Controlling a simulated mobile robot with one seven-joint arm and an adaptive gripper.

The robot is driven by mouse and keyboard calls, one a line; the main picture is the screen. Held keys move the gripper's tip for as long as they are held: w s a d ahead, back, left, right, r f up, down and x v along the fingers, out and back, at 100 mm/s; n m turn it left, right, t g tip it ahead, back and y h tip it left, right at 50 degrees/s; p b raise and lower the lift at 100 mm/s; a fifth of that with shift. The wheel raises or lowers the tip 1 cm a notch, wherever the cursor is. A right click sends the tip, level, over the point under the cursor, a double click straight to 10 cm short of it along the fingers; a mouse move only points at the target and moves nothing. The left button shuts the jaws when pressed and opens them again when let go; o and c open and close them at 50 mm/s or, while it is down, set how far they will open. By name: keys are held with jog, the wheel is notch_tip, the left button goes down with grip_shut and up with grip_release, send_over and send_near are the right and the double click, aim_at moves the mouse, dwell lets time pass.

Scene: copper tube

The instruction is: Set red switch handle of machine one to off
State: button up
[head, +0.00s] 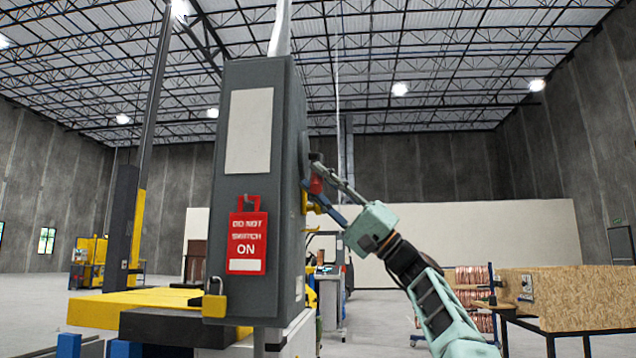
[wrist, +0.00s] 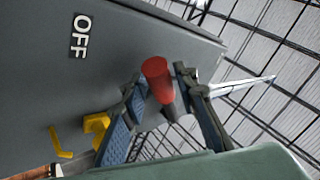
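The red switch handle (head: 316,184) sticks out from the right side of a tall grey switch box (head: 246,190) in the head view. In the wrist view the red handle (wrist: 157,80) lies between the two fingers of my gripper (wrist: 160,82). The fingers are apart, one on each side of it, and a firm grip is not visible. In the head view my gripper (head: 331,189) reaches the handle from the right. A white OFF label (wrist: 82,37) is on the grey box face in the wrist view, up and left of the handle.
A red "do not switch on" tag (head: 246,241) and a yellow padlock (head: 214,300) hang on the box front. Yellow brackets (wrist: 97,128) stick out near the left finger.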

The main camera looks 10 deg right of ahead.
jog(key=shift+o, duration=0.6)
jog(key=shift+d+f, duration=0.1)
jog(key=shift+f, duration=0.05)
jog(key=v, duration=1.1)
jog(key=shift+d+f, duration=0.2)
jog(key=shift+f, duration=0.05)
jog(key=shift+s, duration=0.1)
